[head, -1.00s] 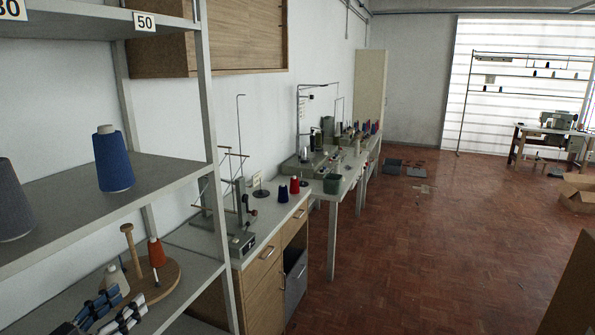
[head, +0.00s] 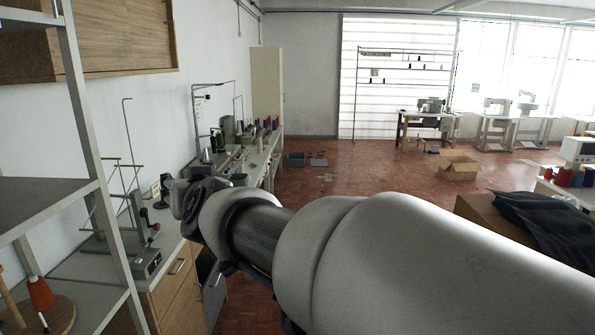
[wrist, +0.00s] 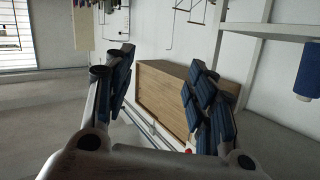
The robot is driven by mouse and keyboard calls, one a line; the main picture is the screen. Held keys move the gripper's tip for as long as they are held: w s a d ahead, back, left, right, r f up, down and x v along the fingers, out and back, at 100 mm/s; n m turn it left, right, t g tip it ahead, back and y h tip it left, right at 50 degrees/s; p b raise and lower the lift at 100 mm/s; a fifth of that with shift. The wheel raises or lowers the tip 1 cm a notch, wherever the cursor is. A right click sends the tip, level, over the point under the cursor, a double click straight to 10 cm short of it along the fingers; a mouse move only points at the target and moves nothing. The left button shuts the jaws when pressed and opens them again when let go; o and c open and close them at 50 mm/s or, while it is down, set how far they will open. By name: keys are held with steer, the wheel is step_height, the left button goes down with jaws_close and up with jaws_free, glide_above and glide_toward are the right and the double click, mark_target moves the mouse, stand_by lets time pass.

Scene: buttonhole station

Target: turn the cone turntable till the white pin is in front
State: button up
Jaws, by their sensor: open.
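The cone turntable, a round wooden disc (head: 52,318), sits on the lower shelf at the bottom left of the head view, partly cut off. The white pin is not visible now. My arm crosses the head view in front of the bench, and its fingertips cannot be made out there. In the wrist view my gripper (wrist: 160,88) is open, with blue-padded fingers wide apart and nothing between them. The turntable is not seen in that view.
A shelf upright (head: 88,120) stands beside the turntable. A winder (head: 145,235) stands on the cabinet behind. Open floor (head: 345,165) lies beyond my arm.

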steer(key=s+d+f+g+h, duration=0.1)
steer(key=s+d+f, duration=0.15)
steer(key=d, duration=0.45)
steer(key=s+d+f+g+h, duration=0.1)
steer(key=s+d, duration=0.2)
steer(key=d, duration=0.3)
steer(key=s+d+f+m+g+h, duration=0.2)
steer(key=s+d+f, duration=0.6)
steer(key=s+d, duration=0.4)
steer(key=s+d+f+m+g+h, duration=0.3)
steer(key=s+d+f, duration=0.6)
steer(key=s+d, duration=0.4)
steer(key=shift+f+g+h, duration=0.25)
steer(key=shift+g+h, duration=0.35)
steer(key=shift+h, duration=0.2)
